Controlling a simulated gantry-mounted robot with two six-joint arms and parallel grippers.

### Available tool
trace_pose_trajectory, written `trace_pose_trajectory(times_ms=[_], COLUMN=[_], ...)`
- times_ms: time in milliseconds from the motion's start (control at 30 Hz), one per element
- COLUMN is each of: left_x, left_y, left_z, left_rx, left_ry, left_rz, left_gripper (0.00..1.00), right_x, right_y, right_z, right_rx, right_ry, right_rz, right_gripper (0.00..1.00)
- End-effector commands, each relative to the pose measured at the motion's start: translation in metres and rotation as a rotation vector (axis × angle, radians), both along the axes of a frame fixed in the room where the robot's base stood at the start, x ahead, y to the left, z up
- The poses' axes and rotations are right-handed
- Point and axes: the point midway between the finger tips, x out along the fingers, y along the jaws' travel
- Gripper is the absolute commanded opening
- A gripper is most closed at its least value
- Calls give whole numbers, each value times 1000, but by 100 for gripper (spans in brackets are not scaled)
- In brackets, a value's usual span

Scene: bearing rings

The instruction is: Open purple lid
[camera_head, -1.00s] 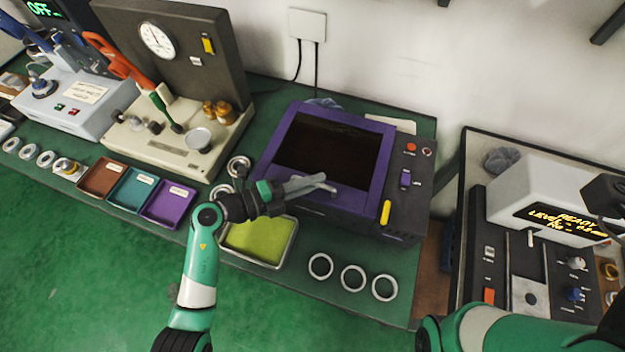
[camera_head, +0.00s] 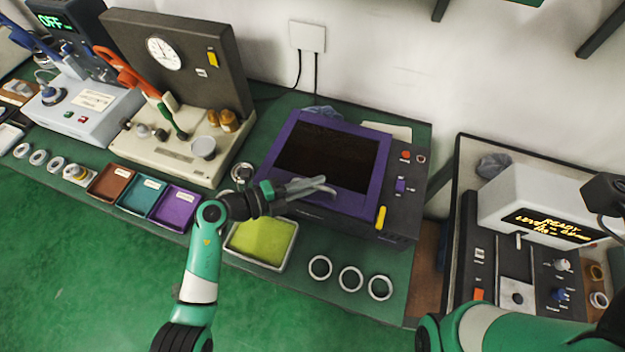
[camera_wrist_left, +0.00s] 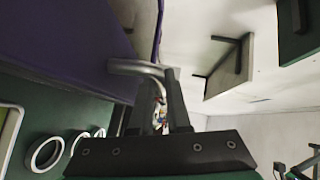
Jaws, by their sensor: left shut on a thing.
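The purple lid (camera_head: 379,180), a frame around a dark window, lies on top of a dark box-shaped machine (camera_head: 401,215) and looks closed. It also fills the upper left of the left wrist view (camera_wrist_left: 60,40). A grey metal bar handle (camera_wrist_left: 135,67) sticks out from the lid's front. My left gripper (camera_head: 318,186) reaches in from the left over the lid's front edge and is shut on this handle. The handle's far end is hidden by the fingers. My right arm (camera_head: 515,332) shows at the bottom right; its fingertips are not seen.
A tray with a yellow-green pad (camera_head: 259,243) lies below the left gripper. Several loose rings, one here (camera_head: 350,279), lie in front of the machine. A yellow handle (camera_head: 380,217) is at the machine's right front. A wall is behind; another device (camera_head: 545,215) stands right.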

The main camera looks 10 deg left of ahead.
Motion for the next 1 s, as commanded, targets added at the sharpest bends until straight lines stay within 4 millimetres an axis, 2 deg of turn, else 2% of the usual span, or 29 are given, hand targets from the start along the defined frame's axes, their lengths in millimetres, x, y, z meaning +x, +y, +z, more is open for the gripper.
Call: trace_pose_trajectory(times_ms=[33,100,300,400,600,800,1000], left_x=[2,5,16,24,42,59,68], left_y=[0,-1,-3,-4,-7,-9,-10], left_z=[23,34,63,76,98,115,124], left_rx=[1,7,25,34,41,41,42], left_ry=[20,56,173,236,291,288,287], left_rz=[0,-1,-3,-3,-2,-1,-1], left_gripper=[0,0,0,0,0,0,0], right_x=[0,0,0,0,0,0,0], right_y=[0,0,0,0,0,0,0], right_z=[27,47,99,118,136,136,136], right_rx=[0,0,0,0,0,0,0], right_ry=[-1,-1,-1,-1,-1,0,0], right_rz=[0,0,0,0,0,0,0], right_gripper=[100,100,100,100,100,100,100])
